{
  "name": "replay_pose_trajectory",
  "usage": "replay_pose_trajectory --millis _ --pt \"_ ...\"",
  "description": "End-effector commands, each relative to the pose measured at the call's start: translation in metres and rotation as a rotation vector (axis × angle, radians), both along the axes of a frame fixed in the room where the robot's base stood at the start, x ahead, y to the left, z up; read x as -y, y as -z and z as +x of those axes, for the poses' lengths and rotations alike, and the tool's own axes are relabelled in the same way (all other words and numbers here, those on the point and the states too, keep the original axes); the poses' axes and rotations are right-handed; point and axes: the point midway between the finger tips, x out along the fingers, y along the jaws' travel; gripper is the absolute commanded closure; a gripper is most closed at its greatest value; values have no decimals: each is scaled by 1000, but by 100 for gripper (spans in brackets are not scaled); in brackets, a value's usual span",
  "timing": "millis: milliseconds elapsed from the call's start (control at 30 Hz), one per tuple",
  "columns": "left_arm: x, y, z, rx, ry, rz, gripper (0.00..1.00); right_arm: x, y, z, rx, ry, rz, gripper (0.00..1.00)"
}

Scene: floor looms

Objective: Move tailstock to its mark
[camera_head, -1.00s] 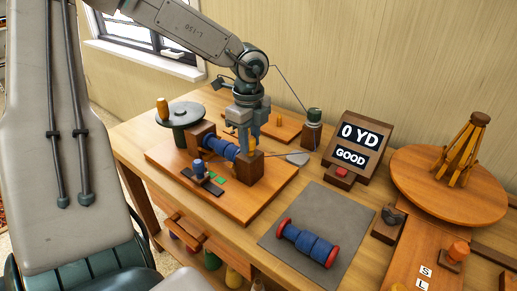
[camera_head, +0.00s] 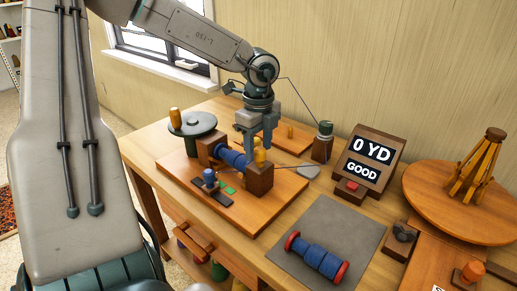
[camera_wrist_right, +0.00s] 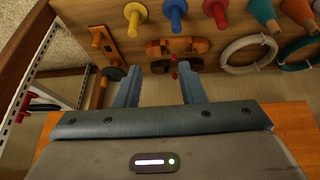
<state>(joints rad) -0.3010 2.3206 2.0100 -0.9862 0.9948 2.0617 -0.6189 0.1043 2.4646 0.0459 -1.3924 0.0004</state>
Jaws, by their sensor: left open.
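The tailstock, which I take to be the wooden block (camera_head: 260,179) with an orange-yellow knob (camera_head: 260,157), stands on the wooden winder board at the right end of a blue spool (camera_head: 232,159). My left gripper (camera_head: 256,150) is open with its fingers pointing down, just behind and left of the knob. I cannot tell whether a finger touches it. Small green patches (camera_head: 226,188) show on a dark strip left of the block; whether they are the mark is unclear. My right gripper (camera_wrist_right: 160,88) is open and empty in the right wrist view.
A blue spool with red ends (camera_head: 317,257) lies on a grey mat (camera_head: 345,227). A display (camera_head: 368,158) reads 0 YD, GOOD. A round wooden stand (camera_head: 440,195) is at right. In the right wrist view, a rack holds coloured pegs (camera_wrist_right: 175,12) and rings.

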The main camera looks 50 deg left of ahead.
Motion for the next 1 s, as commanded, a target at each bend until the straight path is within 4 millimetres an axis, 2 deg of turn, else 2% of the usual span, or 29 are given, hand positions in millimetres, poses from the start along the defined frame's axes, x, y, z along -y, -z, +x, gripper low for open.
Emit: replay_pose_trajectory --millis 200,433,600,1000 --pt "-1 -46 1 7 -2 2 51 0 0 0 0 0 0 64" --pt "-2 -83 0 4 -2 1 51 0 0 0 -4 1 -2 64" --pt "-2 -94 0 3 -1 0 51 1 0 -1 -7 1 -4 64" --pt "-2 -94 0 2 -1 -1 51 1 0 -1 -6 0 -4 64"
